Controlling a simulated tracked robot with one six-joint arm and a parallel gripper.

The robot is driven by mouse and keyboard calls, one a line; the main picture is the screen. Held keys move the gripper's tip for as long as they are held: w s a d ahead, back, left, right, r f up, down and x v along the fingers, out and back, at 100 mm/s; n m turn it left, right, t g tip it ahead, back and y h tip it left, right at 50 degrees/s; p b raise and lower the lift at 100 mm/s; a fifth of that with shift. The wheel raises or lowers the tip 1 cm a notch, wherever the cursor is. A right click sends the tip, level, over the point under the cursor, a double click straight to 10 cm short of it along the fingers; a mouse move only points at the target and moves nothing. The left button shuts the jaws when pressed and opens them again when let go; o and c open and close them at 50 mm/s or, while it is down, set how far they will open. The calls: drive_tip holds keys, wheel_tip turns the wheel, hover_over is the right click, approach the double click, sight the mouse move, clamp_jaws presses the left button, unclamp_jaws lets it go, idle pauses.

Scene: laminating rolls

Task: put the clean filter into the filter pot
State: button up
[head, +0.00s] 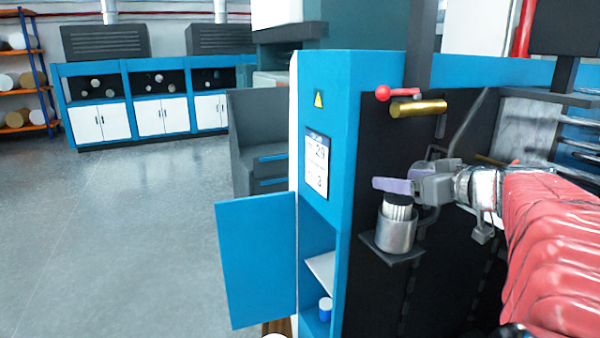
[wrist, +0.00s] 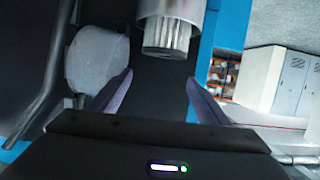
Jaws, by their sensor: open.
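A metal filter pot (head: 397,236) stands on a small dark bracket on the machine's black side. A pale pleated filter (head: 398,212) with a dark top stands upright in it, its upper part above the rim. In the wrist view the pot (wrist: 170,10) and the protruding filter (wrist: 167,36) are at the top centre. My gripper (head: 392,185) is just above the filter; in the wrist view its purple fingers (wrist: 160,77) are apart, with nothing between them and the filter beyond their tips. I cannot tell whether this filter is clean.
A round whitish object (wrist: 97,60) is beside the left finger in the wrist view. A brass cylinder (head: 419,108) and red knob (head: 383,94) are above my gripper. The blue cabinet door (head: 257,258) hangs open. Floor at left is clear.

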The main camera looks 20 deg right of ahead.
wheel_tip(320, 180, up, 7)
idle(0.8)
idle(0.5)
